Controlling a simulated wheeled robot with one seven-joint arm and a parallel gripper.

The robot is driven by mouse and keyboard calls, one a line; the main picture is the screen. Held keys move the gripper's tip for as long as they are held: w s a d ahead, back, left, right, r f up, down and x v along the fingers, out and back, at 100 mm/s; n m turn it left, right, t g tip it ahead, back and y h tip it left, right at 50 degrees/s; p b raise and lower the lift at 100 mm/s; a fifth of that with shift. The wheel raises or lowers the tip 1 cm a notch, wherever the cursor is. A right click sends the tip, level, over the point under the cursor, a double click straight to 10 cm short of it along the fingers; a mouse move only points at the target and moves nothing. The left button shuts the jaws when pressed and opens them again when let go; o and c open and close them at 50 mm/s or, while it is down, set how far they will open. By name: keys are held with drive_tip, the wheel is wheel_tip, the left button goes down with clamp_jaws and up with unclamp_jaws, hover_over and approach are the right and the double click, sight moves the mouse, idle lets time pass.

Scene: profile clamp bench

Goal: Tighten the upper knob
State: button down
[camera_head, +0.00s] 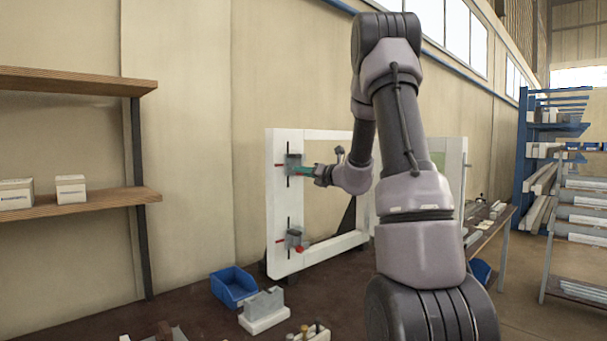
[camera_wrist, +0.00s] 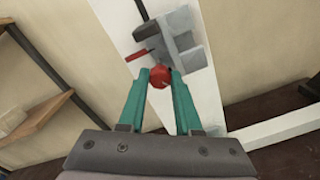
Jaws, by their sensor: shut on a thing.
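The white frame (camera_head: 280,215) stands upright on the bench and carries two grey clamps on its left post. The upper clamp (camera_head: 293,164) has a red knob (camera_wrist: 160,76), seen in the wrist view between my fingertips. My gripper (camera_wrist: 158,80) has teal fingers shut on this upper knob, one on each side. In the head view my gripper (camera_head: 308,171) reaches the upper clamp from the right, and the knob is mostly hidden there. The lower clamp (camera_head: 294,237) has its own red knob (camera_head: 299,249), free of my gripper.
A blue bin (camera_head: 233,287) and a grey block on a white base (camera_head: 263,310) stand on the dark bench (camera_head: 190,318) below the frame. Wooden shelves (camera_head: 80,207) with white boxes are at the left. A blue rack (camera_head: 523,150) stands at the right.

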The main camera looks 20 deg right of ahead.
drive_tip(key=m, duration=0.6)
drive_tip(key=shift+d+f+m, duration=0.1)
drive_tip(key=shift+m, duration=0.2)
idle(0.4)
drive_tip(key=c, duration=0.6)
unclamp_jaws()
drive_tip(key=v, duration=1)
drive_tip(key=shift+s+d, duration=0.15)
drive_tip(key=shift+s, duration=0.25)
